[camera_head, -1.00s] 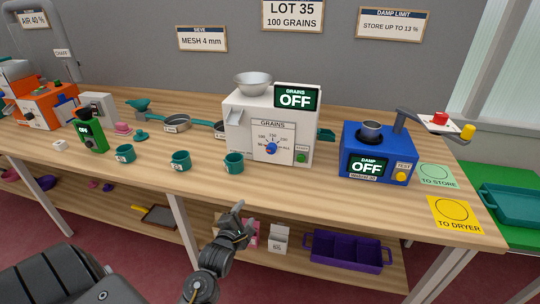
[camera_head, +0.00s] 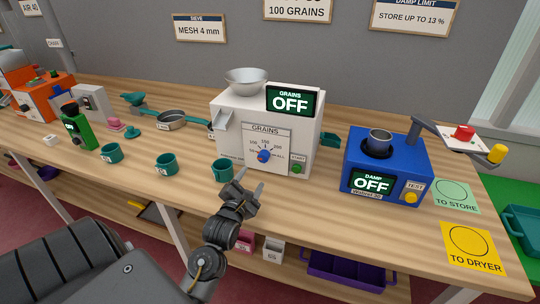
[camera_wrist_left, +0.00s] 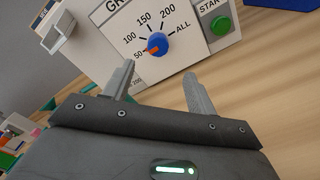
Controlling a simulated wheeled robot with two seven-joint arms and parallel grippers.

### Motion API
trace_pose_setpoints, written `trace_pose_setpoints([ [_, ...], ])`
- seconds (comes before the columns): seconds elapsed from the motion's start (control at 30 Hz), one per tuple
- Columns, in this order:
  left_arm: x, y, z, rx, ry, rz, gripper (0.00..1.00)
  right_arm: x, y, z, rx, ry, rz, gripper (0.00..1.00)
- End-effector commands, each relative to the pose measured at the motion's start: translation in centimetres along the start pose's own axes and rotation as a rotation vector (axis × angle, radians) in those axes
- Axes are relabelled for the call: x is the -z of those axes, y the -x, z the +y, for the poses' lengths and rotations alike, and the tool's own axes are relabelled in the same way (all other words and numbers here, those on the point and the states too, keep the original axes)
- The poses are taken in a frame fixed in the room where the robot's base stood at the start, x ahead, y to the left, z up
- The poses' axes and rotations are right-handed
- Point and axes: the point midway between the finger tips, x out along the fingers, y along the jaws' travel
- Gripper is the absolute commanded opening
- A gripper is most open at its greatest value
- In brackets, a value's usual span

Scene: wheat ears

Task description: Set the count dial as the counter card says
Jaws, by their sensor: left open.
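The white grain counter (camera_head: 228,130) stands on the bench with its display reading OFF. Its count dial (camera_head: 263,156) is a blue knob on the GRAINS panel. In the left wrist view the dial (camera_wrist_left: 158,43) has an orange pointer towards 50, on a scale of 50, 100, 150, 200 and ALL. The card on the wall (camera_head: 298,8) reads 100 GRAINS; its top line is cut off. My left gripper (camera_head: 249,181) is open and empty, in front of and below the dial. In the wrist view its fingers (camera_wrist_left: 160,70) point at the dial, apart from it. My right gripper is out of view.
A green START button (camera_head: 297,168) sits right of the dial. A teal cup (camera_head: 222,171) stands close to my left gripper, with more cups to the left. The blue damp meter (camera_head: 386,166) stands to the right.

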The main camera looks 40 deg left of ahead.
Motion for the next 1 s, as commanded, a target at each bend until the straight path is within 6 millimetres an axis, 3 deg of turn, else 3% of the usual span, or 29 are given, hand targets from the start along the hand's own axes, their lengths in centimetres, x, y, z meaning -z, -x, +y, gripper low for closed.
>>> trace_pose_setpoints([
  [0.17,0.1,-0.4,0.1,-0.001,-0.001,0.002,0.57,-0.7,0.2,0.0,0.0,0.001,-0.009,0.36],
  [0.37,-0.1,-3.3,0.3,-0.002,-0.002,0.0,0.57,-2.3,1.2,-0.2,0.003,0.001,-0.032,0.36],
  [0.7,-0.1,-9.2,0.1,0.001,-0.001,-0.001,0.57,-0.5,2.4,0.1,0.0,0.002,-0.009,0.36],
  [1.0,0.0,-10.8,0.0,0.001,-0.001,0.0,0.57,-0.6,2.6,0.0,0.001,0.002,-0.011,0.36],
])
